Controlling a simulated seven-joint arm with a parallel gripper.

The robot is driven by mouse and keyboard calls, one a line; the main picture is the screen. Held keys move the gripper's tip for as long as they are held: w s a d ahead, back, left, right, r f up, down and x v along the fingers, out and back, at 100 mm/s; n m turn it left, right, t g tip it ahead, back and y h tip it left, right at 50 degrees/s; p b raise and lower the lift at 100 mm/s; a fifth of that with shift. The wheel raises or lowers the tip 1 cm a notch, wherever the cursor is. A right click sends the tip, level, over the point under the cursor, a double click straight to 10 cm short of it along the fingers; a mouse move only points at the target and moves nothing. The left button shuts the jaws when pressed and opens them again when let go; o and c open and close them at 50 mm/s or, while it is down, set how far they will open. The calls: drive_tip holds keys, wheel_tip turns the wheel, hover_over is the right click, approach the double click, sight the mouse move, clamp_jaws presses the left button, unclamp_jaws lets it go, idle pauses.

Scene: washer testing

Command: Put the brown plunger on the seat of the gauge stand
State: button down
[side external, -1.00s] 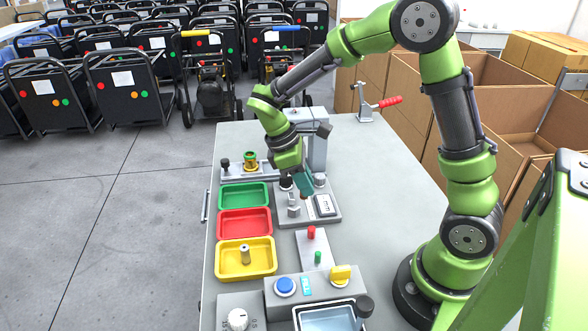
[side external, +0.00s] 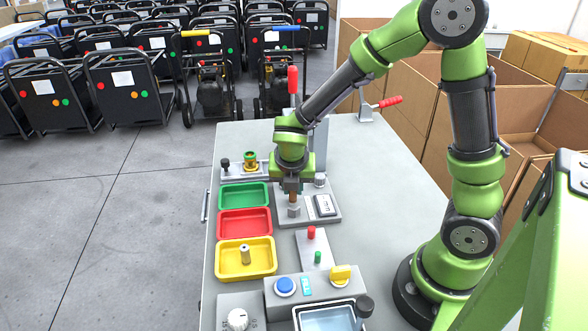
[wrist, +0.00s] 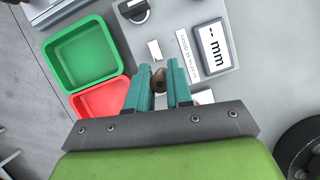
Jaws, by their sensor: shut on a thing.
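My gripper (side external: 293,192) points straight down over the gauge stand (side external: 331,219), a grey base with a display. Its teal fingers, also in the wrist view (wrist: 158,72), are closed on the brown plunger (wrist: 159,82). In the side view the plunger (side external: 294,199) shows below the fingers, upright, directly above the small grey seat (side external: 294,211). I cannot tell whether its lower end touches the seat. The fingers and the plunger hide part of the seat. The display (wrist: 214,46) reads "-- mm" in the wrist view.
Green (side external: 244,195), red (side external: 244,222) and yellow (side external: 271,267) trays line the left side; the yellow one holds a small metallic piece (side external: 245,254). A plate with red and green pegs (side external: 318,257) sits in front of the stand.

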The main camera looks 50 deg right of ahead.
sight(293, 196)
drive_tip(key=shift+f, duration=1.65)
drive_tip(key=shift+f, duration=0.1)
drive_tip(key=c, duration=1)
unclamp_jaws()
drive_tip(key=s+a+r+m+t+y, duration=0.1)
drive_tip(key=s+r+m+y, duration=0.1)
drive_tip(key=s+r+m, duration=0.2)
drive_tip(key=s+a+r+m+t+y, duration=0.2)
drive_tip(key=s+r+m, duration=0.2)
drive_tip(key=r+m, duration=0.6)
drive_tip(key=s+a+r+m+t+y, duration=0.1)
drive_tip(key=s+r+m, duration=0.4)
drive_tip(key=m, duration=1)
drive_tip(key=shift+a+r+t+y, duration=0.35)
drive_tip(key=shift+a+r, duration=0.25)
drive_tip(key=shift+r, duration=0.3)
